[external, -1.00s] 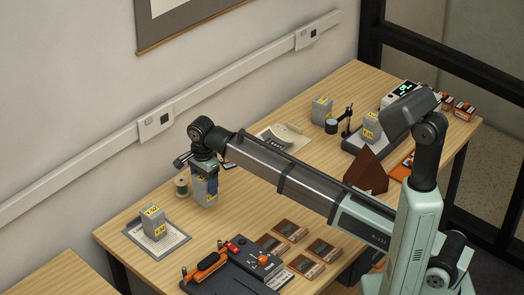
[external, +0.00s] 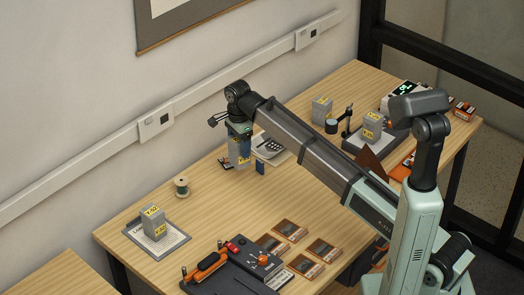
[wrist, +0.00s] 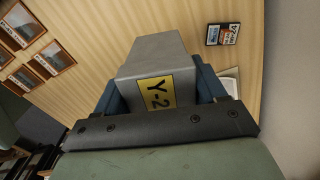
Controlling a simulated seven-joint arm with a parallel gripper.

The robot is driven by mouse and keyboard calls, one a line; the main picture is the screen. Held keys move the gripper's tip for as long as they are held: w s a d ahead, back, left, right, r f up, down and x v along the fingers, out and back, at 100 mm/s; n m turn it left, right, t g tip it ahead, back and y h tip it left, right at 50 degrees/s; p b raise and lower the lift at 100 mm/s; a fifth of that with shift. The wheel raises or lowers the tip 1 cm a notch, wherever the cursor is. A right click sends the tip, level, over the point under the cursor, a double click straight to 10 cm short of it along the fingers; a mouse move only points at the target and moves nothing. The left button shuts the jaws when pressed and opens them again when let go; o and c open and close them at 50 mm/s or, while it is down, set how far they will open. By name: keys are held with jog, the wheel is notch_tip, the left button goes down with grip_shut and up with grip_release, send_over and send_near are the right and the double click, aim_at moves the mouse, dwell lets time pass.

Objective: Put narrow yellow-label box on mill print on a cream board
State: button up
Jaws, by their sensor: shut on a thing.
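My gripper (external: 243,144) is shut on a grey box with a yellow label (external: 234,158). In the wrist view the box (wrist: 150,62) sits between the blue fingers, with "Y-2" readable on its label. The box is over the rear part of the table; its exact height is unclear. A cream board or sheet (external: 284,142) lies just right of my gripper, with a grey item or picture on it. It is partly hidden by the arm, and I cannot tell whether it shows a mill.
Another yellow-label box (external: 153,222) stands on a clipboard at front left. More stand at the back (external: 321,111) and on a dark platform (external: 371,127). A thread spool (external: 181,187), several brown-framed pictures (external: 291,231) and a small dark card (wrist: 222,34) lie around.

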jog(key=w+d+m, duration=0.1)
jog(key=w+d, duration=0.6)
jog(key=w, duration=0.4)
jog(key=w+d, duration=0.8)
jog(key=w, duration=0.2)
jog(key=shift+w+a+f+n, duration=0.2)
jog(key=shift+f+n, duration=0.45)
jog(key=shift+f, duration=0.85)
jog(key=shift+w+a+f+n, duration=0.15)
jog(key=shift+f+n, duration=0.55)
jog(key=shift+f, duration=0.85)
jog(key=shift+w+a+f+n, duration=0.1)
jog(key=shift+w+f+n, duration=0.15)
jog(key=shift+f+n, duration=0.85)
jog(key=shift+f+m, duration=0.45)
jog(key=shift+f, duration=0.05)
jog(key=o, duration=1.2)
notch_tip(320, 180, up, 12)
jog(key=shift+r, duration=0.1)
